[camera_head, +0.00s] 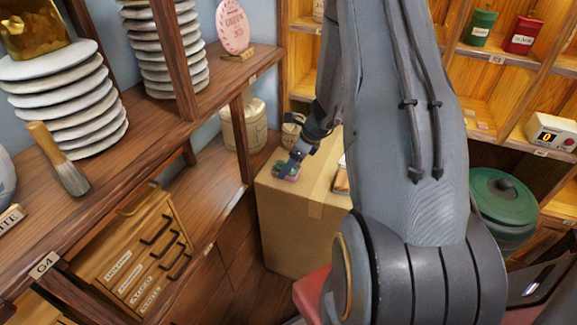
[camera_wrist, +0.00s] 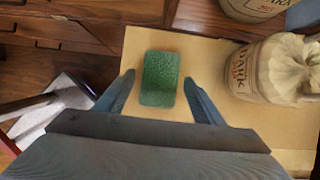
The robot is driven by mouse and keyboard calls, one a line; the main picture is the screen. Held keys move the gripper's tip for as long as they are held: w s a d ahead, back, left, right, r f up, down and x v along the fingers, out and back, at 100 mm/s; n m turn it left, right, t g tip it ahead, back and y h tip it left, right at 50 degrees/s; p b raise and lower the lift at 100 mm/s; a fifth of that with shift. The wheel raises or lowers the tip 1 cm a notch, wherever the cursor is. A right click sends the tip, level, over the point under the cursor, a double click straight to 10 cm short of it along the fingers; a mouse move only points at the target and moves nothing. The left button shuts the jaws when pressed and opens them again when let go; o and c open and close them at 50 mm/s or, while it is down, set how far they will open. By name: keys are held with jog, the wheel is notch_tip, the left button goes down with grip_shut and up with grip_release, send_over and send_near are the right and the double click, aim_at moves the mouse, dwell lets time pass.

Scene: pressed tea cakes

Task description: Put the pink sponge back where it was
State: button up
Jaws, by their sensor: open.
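The sponge (camera_head: 287,174) lies on top of a cardboard box (camera_head: 290,225). In the head view it shows pink at its side, with green on top. In the wrist view only the dark green top of the sponge (camera_wrist: 160,72) shows, lying flat on the cardboard. My gripper (camera_wrist: 158,79) is open, with one finger on each side of the sponge in the picture and a gap on both sides. In the head view my gripper (camera_head: 289,165) is right at the sponge; I cannot tell its exact height above the box.
A wooden shelf (camera_head: 215,75) with stacked pale tea cakes (camera_head: 65,110) is on the left. A green lidded pot (camera_head: 503,200) is on the right.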

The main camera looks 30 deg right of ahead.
jog(key=v, duration=1.1)
jog(key=s+a+r+n+g+h, duration=0.1)
jog(key=s+a+r+n, duration=0.4)
jog(key=s+a+n, duration=0.4)
jog(key=s+a+r+n+g+h, duration=0.2)
jog(key=s+a+n, duration=0.7)
jog(key=n, duration=1)
notch_tip(320, 180, up, 3)
jog(key=a, duration=0.3)
jog(key=shift+g, duration=0.3)
jog(key=shift+s+f, duration=0.1)
jog(key=shift+s, duration=0.05)
